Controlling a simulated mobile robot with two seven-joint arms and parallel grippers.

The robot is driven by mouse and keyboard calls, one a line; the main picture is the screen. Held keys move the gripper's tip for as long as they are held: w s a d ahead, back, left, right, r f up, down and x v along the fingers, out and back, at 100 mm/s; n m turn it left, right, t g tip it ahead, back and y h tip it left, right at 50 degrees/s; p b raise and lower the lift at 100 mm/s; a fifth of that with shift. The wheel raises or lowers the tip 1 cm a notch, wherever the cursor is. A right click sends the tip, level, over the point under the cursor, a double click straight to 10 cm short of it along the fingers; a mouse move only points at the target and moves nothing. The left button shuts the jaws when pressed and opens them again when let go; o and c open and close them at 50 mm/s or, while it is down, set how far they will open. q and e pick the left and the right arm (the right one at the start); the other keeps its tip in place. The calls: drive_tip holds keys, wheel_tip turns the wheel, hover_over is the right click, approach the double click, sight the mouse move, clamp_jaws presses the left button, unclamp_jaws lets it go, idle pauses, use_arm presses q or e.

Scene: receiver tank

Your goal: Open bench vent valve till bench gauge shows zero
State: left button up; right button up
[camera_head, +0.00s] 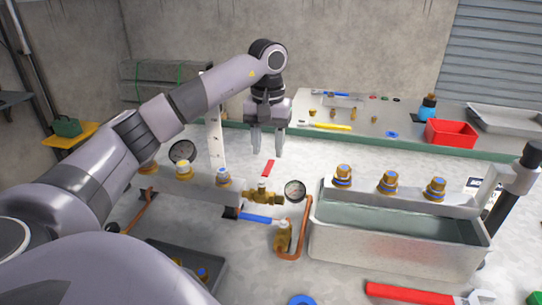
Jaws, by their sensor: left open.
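My left gripper (268,150) hangs fingers-down over the bench, open and empty, with a gap between its fingertips. Below it, apart from the fingers, is a red lever (268,168). A brass valve body (263,196) sits lower on the pipe run, with a blue lever (258,217) in front of it. I cannot tell which lever is the vent valve's. A round gauge (295,190) stands right of the brass body, and a second gauge (183,152) stands further left behind my arm. Both needles are too small to read. My right gripper does not show.
A metal water tank (400,250) with several brass fittings along its back fills the right. A copper pipe (306,230) bends beside it. Behind are a red bin (451,133) and a blue bottle (428,107). A dark tray (185,265) lies front left.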

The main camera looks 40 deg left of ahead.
sight(268, 166)
use_arm(q)
drive_tip(key=shift+f, duration=1.85)
clamp_jaws()
